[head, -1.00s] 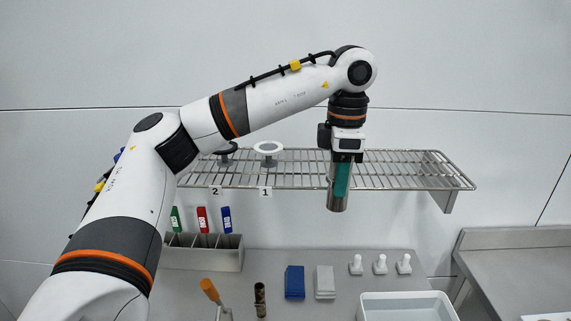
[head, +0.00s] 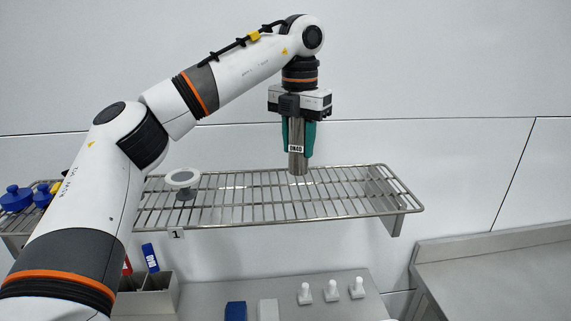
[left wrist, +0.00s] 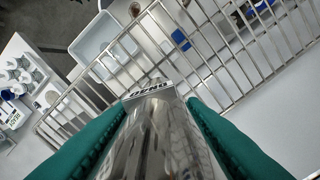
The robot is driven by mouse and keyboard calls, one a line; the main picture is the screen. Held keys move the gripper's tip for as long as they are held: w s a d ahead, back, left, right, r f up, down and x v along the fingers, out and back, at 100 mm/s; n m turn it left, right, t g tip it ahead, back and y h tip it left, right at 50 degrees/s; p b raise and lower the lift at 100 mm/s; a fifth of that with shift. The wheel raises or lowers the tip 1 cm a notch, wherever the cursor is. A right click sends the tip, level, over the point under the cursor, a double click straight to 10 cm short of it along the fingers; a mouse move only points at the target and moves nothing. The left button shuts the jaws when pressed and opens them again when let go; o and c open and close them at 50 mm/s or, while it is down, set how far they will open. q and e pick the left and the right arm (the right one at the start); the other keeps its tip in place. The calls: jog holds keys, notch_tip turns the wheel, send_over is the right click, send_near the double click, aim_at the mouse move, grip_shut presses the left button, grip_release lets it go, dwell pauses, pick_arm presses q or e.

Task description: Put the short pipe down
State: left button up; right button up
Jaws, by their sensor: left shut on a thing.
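The short pipe is a shiny steel tube (head: 297,160) with a white label reading DN40. My left gripper (head: 300,140) is shut on it, with a teal finger on each side. The pipe hangs upright in the head view, its lower end at the wire shelf (head: 340,195); I cannot tell whether it touches the wires. In the left wrist view the pipe (left wrist: 160,140) lies between the teal fingers, with the shelf's wires beyond it. My right gripper is not in view.
A grey-white round-topped piece (head: 183,178) stands on the shelf's left part, above tag 1 (head: 176,234). Blue-knobbed items (head: 16,198) are at far left. Below are a holder (head: 150,298) and several white pieces (head: 331,290). The shelf's middle and right are clear.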

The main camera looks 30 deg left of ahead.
pick_arm(q)
jog(key=f, duration=0.2)
jog(key=w+f+p, duration=0.1)
jog(key=f, duration=0.1)
jog(key=shift+w+f, duration=0.1)
jog(key=shift+f, duration=0.3)
jog(key=shift+s, duration=0.25)
jog(key=shift+f, duration=0.15)
jog(key=o, duration=1.1)
jog(key=shift+w, duration=0.15)
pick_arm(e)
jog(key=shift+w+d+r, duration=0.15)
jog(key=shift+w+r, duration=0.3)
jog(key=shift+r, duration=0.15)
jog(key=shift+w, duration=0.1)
